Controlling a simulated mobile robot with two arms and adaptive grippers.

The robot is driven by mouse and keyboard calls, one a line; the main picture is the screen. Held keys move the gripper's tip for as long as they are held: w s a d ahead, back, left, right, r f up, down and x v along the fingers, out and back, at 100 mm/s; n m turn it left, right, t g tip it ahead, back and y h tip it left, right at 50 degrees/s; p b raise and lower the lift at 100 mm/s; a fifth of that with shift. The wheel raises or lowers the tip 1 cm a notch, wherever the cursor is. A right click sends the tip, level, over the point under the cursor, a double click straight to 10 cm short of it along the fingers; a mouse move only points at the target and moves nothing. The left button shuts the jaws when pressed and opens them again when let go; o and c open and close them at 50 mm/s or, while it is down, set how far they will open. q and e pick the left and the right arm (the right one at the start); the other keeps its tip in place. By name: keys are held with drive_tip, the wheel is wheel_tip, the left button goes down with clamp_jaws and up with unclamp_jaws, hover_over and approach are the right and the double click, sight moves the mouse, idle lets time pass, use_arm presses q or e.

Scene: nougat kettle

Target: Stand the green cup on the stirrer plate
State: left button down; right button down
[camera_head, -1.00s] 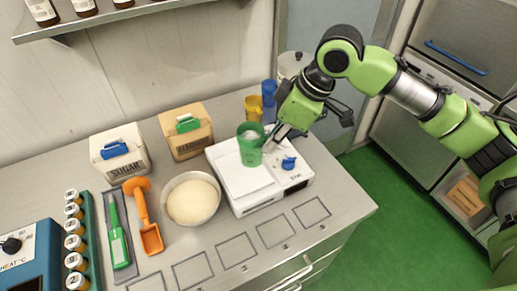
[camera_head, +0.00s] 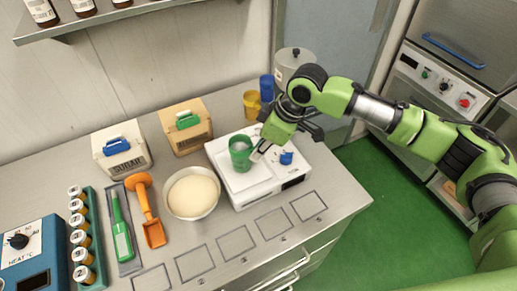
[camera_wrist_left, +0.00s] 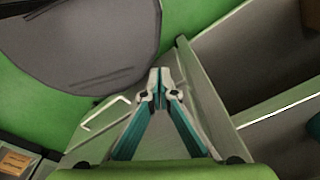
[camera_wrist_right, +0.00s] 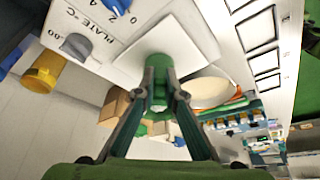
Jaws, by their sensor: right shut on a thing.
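The green cup (camera_head: 240,156) is upright over the white square top of the stirrer plate (camera_head: 262,183), with something whitish inside. My right gripper (camera_head: 257,151) is shut on the cup's right side. In the right wrist view the cup (camera_wrist_right: 158,66) sits between the fingertips, in front of the white plate top (camera_wrist_right: 190,47). I cannot tell whether the cup's base touches the plate. A blue knob (camera_head: 286,158) is on the plate's casing. My left gripper shows only in the left wrist view (camera_wrist_left: 160,84), its fingertips together and empty.
A bowl of pale contents (camera_head: 193,194) and an orange scoop (camera_head: 149,214) stand left of the plate. Two boxes (camera_head: 186,127) are behind. A yellow cup (camera_head: 251,105) and a blue cup (camera_head: 266,87) stand behind the gripper. Outlined squares (camera_head: 235,243) on the front counter are empty.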

drive_tip(key=c, duration=2.1)
unclamp_jaws()
drive_tip(key=shift+f, duration=0.1)
drive_tip(key=b+v, duration=0.2)
drive_tip(key=v, duration=1)
drive_tip(key=shift+b, duration=0.3)
